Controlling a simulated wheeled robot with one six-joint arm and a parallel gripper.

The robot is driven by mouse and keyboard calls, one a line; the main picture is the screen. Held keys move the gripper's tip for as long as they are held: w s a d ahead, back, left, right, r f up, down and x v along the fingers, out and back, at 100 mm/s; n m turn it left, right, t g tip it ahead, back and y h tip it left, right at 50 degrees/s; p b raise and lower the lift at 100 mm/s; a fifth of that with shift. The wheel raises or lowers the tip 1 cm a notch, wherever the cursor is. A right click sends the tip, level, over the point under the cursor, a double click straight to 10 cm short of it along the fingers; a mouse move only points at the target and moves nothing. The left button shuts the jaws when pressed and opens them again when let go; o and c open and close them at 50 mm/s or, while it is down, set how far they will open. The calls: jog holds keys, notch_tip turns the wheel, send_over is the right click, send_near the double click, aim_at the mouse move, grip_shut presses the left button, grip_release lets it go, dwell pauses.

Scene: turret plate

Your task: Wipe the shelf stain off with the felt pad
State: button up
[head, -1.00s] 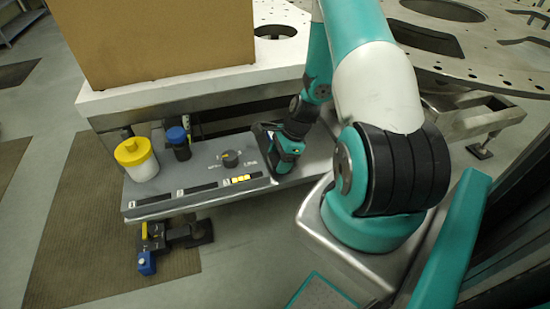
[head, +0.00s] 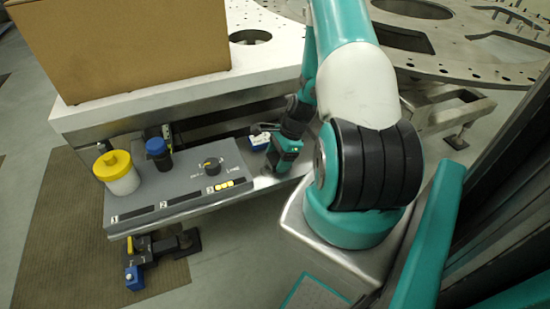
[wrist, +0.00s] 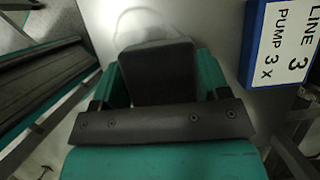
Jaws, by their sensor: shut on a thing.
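My gripper (head: 284,158) is over the bare metal shelf at the right end of the grey panel. In the wrist view its teal fingers (wrist: 158,78) are shut on a dark felt pad (wrist: 157,70). A pale ring-shaped stain (wrist: 148,12) shows on the shelf (wrist: 215,25) just beyond the pad's far edge. The pad hides its near side. I cannot tell whether the pad touches the shelf. In the head view my arm hides the pad and the stain.
A cardboard box (head: 130,45) stands above.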

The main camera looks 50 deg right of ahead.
jog(key=shift+s+d+f, duration=0.1)
jog(key=shift+s+f, duration=0.05)
notch_tip(320, 180, up, 6)
jog(key=p, duration=0.5)
notch_tip(320, 180, up, 3)
jog(key=p, duration=0.3)
jog(key=shift+r, duration=0.2)
jog(key=shift+f, duration=0.1)
jog(key=shift+f, duration=0.1)
jog(key=shift+w+f+b, duration=0.2)
jog(key=shift+f+b, duration=2.15)
jog(key=shift+f, duration=1)
jog(key=shift+f+b, duration=0.7)
jog(key=shift+f, duration=0.3)
